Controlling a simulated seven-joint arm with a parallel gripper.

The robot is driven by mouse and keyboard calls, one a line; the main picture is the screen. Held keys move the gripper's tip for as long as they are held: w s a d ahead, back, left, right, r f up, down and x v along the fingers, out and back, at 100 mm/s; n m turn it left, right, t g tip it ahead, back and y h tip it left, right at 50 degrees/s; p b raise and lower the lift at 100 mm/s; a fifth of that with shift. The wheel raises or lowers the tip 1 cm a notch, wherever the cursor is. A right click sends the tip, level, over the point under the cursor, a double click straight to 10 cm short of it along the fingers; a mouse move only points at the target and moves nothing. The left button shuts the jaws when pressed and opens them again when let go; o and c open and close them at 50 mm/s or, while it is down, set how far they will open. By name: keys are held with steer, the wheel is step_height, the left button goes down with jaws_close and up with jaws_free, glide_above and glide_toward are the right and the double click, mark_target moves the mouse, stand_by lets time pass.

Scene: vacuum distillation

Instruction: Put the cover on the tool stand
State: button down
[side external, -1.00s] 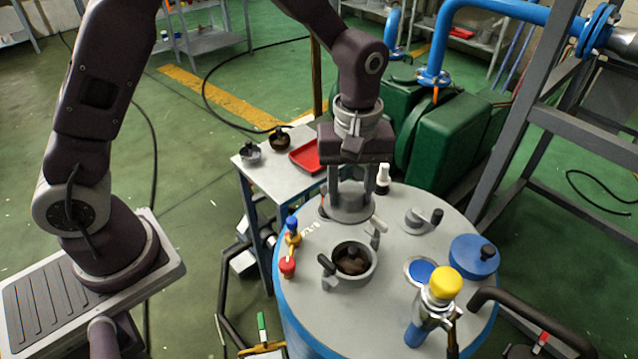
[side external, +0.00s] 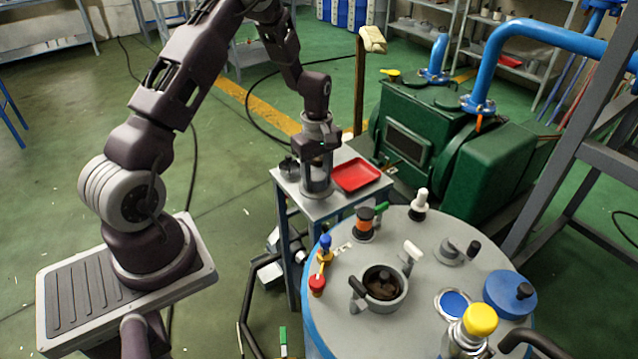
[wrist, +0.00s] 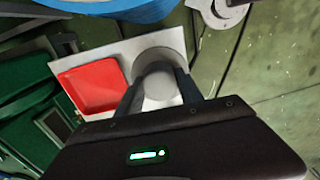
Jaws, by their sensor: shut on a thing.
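The tool stand is the small grey-topped table (side external: 343,157), left of the big vessel; its light top also shows in the wrist view (wrist: 116,45). My gripper (side external: 317,172) is over the left front part of this top. It is shut on the grey round cover (side external: 317,191). In the wrist view, the cover is a wide grey disc (wrist: 172,60) with a lighter round knob (wrist: 159,88) between my fingers. The cover is low at the table top, but I cannot tell whether it touches it.
A red tray (side external: 357,175) lies on the stand, just right of the cover. A small dark item (side external: 288,165) is partly hidden behind my gripper. The vessel top (side external: 418,232) carries several fittings, including an orange-and-black one (side external: 365,222). Green machinery (side external: 413,140) stands behind.

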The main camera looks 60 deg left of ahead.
mark_target(317, 185)
steer(key=shift+f, duration=1.45)
steer(key=c, duration=0.8)
jaws_free()
steer(key=shift+f, duration=0.1)
steer(key=shift+o, duration=0.2)
